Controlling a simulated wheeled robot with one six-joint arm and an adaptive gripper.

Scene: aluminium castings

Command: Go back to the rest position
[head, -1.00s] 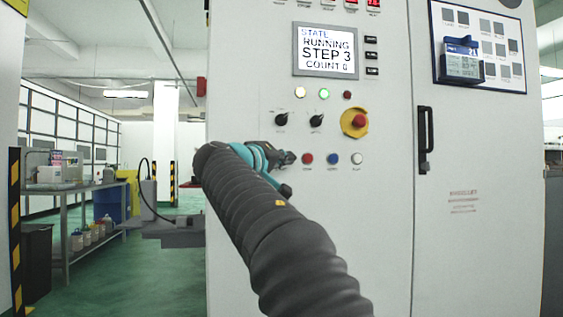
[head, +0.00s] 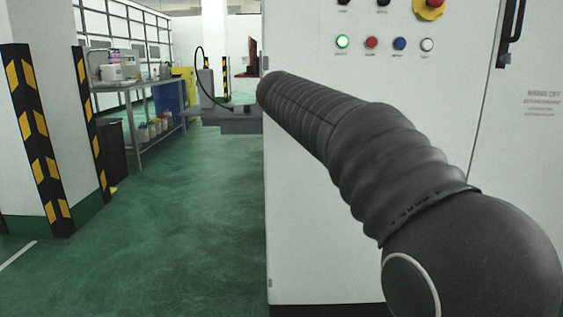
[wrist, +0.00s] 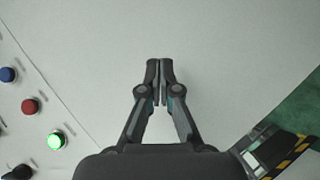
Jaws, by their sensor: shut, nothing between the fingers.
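My gripper (wrist: 159,83) shows in the wrist view with its two fingers together and nothing between them. It is in front of the pale cabinet face, to one side of a row of buttons. In the head view my black-sleeved arm reaches from the lower right toward the cabinet's left edge, and the gripper is hidden behind it. The control cabinet (head: 330,230) has a lit green button (head: 342,41), a red button (head: 372,42), a blue button (head: 400,43) and a white button (head: 427,44). The lit green button also shows in the wrist view (wrist: 56,140).
A metal side table (head: 140,84) with containers stands at the back left. A pillar with black-and-yellow guards (head: 40,140) stands at the left. The green floor (head: 190,220) between pillar and cabinet is clear. A black door handle (head: 512,25) is at the upper right.

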